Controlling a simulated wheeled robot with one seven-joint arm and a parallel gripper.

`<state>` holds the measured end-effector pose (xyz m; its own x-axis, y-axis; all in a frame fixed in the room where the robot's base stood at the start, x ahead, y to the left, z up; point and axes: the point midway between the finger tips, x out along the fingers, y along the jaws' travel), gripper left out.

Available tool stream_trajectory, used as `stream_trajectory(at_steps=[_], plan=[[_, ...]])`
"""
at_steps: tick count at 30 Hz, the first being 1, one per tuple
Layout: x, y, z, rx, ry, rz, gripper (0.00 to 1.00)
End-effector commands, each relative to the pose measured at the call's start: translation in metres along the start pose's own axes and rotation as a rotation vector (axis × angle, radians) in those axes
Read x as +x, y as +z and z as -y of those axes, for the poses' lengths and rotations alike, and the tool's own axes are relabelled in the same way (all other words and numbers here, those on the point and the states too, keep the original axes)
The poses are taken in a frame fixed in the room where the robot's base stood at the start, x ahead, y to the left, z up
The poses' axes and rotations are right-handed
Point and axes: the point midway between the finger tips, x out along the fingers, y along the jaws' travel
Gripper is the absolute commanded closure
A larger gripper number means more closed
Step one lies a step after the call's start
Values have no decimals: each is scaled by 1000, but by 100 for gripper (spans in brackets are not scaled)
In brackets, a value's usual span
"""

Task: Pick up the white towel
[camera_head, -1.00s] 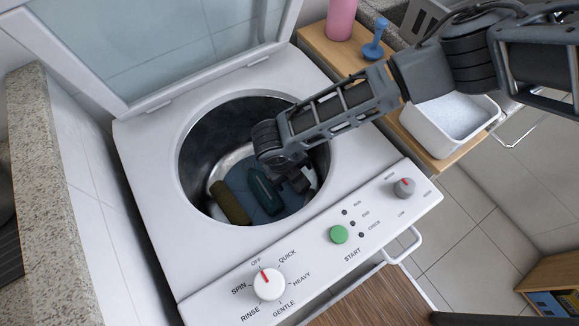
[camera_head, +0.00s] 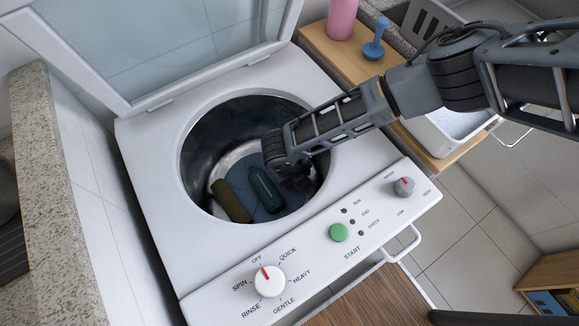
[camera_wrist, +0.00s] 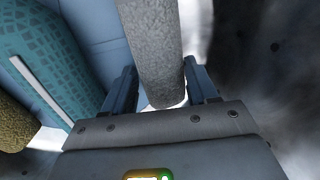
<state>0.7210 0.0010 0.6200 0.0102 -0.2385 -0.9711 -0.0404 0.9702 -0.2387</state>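A rolled, rough light-grey to white towel (camera_wrist: 150,50) shows in the wrist view, its near end between the two fingers of my gripper (camera_wrist: 162,88). The fingers are apart, one on each side of the roll; I cannot tell whether they touch it. In the head view my gripper (camera_head: 295,178) is down inside the washer drum (camera_head: 205,140), at its right side. It hides the white towel there.
A dark teal roll (camera_head: 264,190) and an olive roll (camera_head: 231,201) lie left of my gripper in the drum, on something blue. The drum wall is close on the right in the wrist view. The washer lid (camera_head: 170,45) stands open behind.

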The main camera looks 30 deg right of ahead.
Motion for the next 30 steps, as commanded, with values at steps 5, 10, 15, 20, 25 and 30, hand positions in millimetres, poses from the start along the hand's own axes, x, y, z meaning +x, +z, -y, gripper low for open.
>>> stream_trajectory(at_steps=[5, 10, 15, 20, 25, 30], plan=[[0, 0, 0, 0, 0, 0, 60], [0, 0, 0, 0, 0, 0, 73], [0, 0, 0, 0, 0, 0, 73], [-6, 0, 1, 0, 1, 1, 73], [-26, 1, 7, 0, 2, 2, 73], [-59, 1, 15, 0, 2, 2, 73]])
